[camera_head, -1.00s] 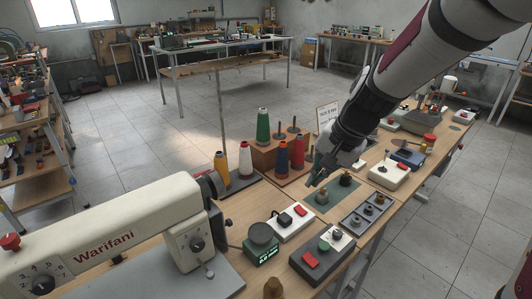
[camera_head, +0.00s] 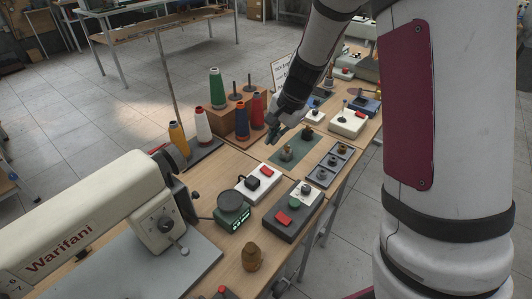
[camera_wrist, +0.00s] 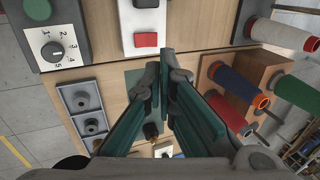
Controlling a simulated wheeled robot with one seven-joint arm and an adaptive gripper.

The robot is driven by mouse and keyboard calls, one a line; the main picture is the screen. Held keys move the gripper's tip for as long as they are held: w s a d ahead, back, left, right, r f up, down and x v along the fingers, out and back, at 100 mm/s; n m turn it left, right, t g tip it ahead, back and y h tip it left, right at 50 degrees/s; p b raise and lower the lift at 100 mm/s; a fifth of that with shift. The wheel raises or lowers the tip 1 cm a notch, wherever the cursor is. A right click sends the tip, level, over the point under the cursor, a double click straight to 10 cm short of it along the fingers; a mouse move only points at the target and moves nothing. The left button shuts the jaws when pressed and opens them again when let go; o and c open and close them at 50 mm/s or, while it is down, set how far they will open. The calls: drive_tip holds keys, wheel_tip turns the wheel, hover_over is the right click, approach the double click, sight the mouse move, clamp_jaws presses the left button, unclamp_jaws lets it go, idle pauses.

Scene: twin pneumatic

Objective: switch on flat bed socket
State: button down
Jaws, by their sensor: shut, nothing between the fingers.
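A white socket box (camera_head: 258,182) with a red rocker switch and a black plug lies on the wooden bench, right of the Warifani flat bed machine (camera_head: 85,225). In the wrist view, the box (camera_wrist: 146,22) is at the top centre, with its red rocker (camera_wrist: 146,40) facing me. I cannot tell the rocker's position. My gripper (camera_head: 272,138) is shut and empty, above the bench beyond the socket, between the thread cones and the green mat. In the wrist view, its fingertips (camera_wrist: 160,72) point toward the socket, apart from the rocker.
A grey control box (camera_head: 292,212) with a red rocker, green button and dial sits right of the socket. Thread cones (camera_head: 242,122) stand close left of my gripper. A green mat (camera_head: 287,157) carries brass parts.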

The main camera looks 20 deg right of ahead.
sight(262, 169)
drive_tip(key=b+x, duration=0.1)
drive_tip(key=x, duration=1.1)
drive_tip(key=shift+f, duration=0.3)
drive_tip(key=shift+w+a+f, duration=0.15)
drive_tip(key=shift+w+f, duration=0.05)
drive_tip(key=shift+f, duration=0.25)
drive_tip(key=shift+w+a+f+b, duration=0.15)
drive_tip(key=shift+w+f+b, duration=0.2)
drive_tip(key=shift+f+b, duration=0.2)
drive_tip(key=shift+s+r, duration=0.1)
drive_tip(key=shift+r, duration=0.05)
drive_tip(key=shift+s+d+r, duration=0.2)
drive_tip(key=shift+s+d, duration=0.2)
drive_tip(key=shift+s, duration=0.25)
drive_tip(key=shift+r, duration=0.1)
